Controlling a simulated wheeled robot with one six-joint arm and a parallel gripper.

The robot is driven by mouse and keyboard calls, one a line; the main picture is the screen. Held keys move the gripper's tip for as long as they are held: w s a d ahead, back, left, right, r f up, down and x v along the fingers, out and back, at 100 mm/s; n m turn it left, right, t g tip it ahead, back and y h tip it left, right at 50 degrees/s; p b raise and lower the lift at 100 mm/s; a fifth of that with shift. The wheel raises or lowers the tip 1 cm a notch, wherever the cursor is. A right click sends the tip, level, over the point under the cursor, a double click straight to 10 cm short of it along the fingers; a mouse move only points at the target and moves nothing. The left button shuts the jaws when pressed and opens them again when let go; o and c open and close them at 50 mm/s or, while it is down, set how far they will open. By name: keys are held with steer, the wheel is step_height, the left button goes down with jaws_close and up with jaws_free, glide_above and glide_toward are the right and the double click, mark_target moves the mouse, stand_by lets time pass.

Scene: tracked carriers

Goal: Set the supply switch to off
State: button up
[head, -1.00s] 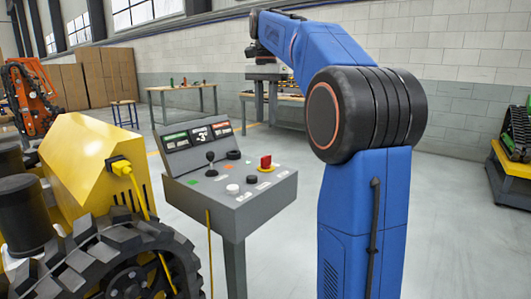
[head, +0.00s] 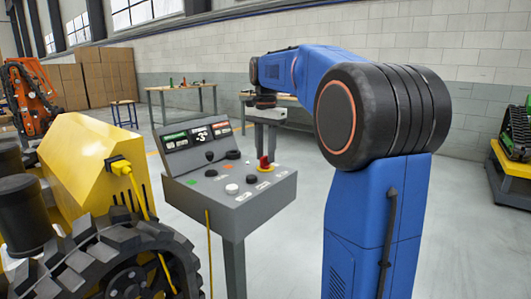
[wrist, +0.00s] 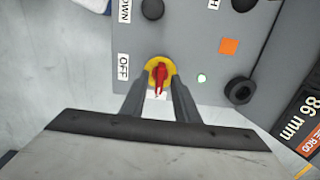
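The supply switch (wrist: 158,76) is a red handle on a yellow round base at the edge of the grey panel. In the wrist view its handle lies lengthwise up and down the picture, and the OFF label (wrist: 123,67) is to its left. Another white label below it is mostly hidden. The switch also shows in the head view (head: 264,163). My gripper (wrist: 159,86) is open, one finger on each side of the red handle, with a small gap visible beside it. In the head view my gripper (head: 266,150) points down over the switch.

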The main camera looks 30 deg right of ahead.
jaws_close()
steer(key=shift+n, duration=0.3)
steer(key=n, duration=1.1)
steer(key=shift+n, duration=0.4)
steer(key=n, duration=0.5)
steer(key=shift+n, duration=0.3)
